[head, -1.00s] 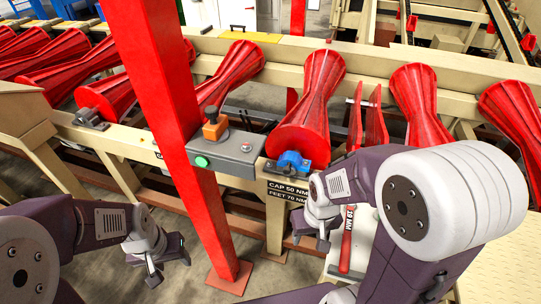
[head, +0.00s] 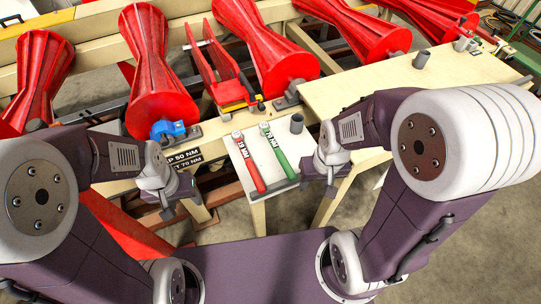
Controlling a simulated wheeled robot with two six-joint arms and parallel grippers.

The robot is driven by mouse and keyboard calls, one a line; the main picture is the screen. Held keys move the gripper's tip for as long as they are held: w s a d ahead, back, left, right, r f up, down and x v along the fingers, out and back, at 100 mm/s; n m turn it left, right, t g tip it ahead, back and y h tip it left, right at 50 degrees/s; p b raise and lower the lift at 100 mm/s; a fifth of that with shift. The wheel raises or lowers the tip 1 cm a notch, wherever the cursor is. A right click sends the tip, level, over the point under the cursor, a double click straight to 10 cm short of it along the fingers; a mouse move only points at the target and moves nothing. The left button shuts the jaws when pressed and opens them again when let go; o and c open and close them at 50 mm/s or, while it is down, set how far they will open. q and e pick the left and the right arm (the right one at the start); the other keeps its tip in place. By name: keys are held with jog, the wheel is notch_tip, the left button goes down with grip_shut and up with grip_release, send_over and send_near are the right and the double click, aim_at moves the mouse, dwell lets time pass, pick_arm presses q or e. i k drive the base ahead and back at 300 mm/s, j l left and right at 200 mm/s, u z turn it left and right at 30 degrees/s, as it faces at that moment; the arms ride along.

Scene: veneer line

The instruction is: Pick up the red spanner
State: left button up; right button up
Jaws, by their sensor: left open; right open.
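The red spanner (head: 250,165) lies on a small white shelf (head: 243,181) in front of the machine frame, its round head away from me and its red handle towards me. A green spanner (head: 275,150) lies beside it on the right, apart from it. My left gripper (head: 180,205) is open and empty, to the left of the shelf and apart from the red spanner. My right gripper (head: 317,187) is open and empty by the shelf's right side, nearer the green spanner. Neither gripper touches a spanner.
Red fluted rollers (head: 160,70) line the cream frame behind the shelf. A blue bearing cap (head: 167,129) sits at one roller's end. A dark cup (head: 297,123) stands at the shelf's back right. A cream tabletop (head: 350,90) extends right. A red beam (head: 125,232) lies low left.

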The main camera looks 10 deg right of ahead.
aim_at(236, 135)
jog(key=i+l+u, duration=0.1)
jog(key=l+u, duration=0.5)
jog(key=u, duration=0.2)
jog(key=l+u, duration=0.65)
jog(key=u, duration=0.2)
